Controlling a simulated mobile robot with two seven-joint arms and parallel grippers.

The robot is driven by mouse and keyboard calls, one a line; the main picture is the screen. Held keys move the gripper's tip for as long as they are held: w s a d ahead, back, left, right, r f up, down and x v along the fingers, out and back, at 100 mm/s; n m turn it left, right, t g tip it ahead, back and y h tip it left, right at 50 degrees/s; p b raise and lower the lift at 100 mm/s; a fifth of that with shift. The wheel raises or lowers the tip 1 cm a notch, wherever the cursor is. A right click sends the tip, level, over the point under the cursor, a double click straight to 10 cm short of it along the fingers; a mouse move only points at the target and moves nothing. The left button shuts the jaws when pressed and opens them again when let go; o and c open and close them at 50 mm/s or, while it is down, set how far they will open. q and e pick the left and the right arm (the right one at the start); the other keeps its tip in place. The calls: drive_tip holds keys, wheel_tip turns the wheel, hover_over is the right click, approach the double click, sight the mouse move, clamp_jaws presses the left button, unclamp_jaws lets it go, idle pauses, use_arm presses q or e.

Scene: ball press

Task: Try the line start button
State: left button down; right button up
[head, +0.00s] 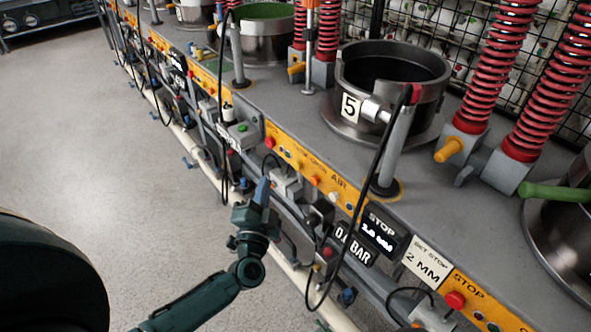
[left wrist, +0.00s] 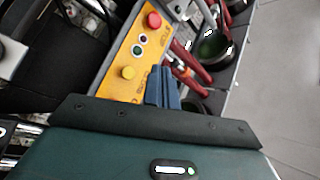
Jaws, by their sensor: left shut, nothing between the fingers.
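My left gripper (head: 262,192) is shut and empty, its blue fingers pointing up in front of the machine's front edge in the head view. In the left wrist view its fingers (left wrist: 163,88) are together beside a yellow button panel (left wrist: 117,80). That panel carries a red button (left wrist: 154,20), a yellow button (left wrist: 128,72) and small round lights or buttons between them. In the head view, a green button (head: 241,128) sits on a small grey box left of the yellow strip (head: 312,173), above my gripper. I cannot read which button is the line start. My right gripper is out of view.
A press pot marked 5 (head: 385,85) and red springs (head: 497,60) stand on the grey bench. Black cables (head: 372,190) hang over the front edge. Signs (head: 352,244), grey boxes and pipes crowd the front. The floor (head: 130,170) at left is clear.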

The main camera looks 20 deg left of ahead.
sight(297, 166)
use_arm(q)
drive_tip(key=w+d, duration=0.2)
drive_tip(key=w, duration=0.1)
drive_tip(key=w+d+b, duration=0.1)
drive_tip(key=w, duration=0.1)
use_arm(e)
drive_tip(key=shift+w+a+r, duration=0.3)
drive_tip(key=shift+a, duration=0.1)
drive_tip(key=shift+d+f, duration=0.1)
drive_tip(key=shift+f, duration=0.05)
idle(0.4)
use_arm(q)
drive_tip(key=shift+w, duration=0.15)
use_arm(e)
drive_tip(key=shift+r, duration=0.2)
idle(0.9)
use_arm(q)
drive_tip(key=shift+w+d+p, duration=0.2)
drive_tip(key=shift+w+p, duration=0.05)
drive_tip(key=shift+p, duration=0.1)
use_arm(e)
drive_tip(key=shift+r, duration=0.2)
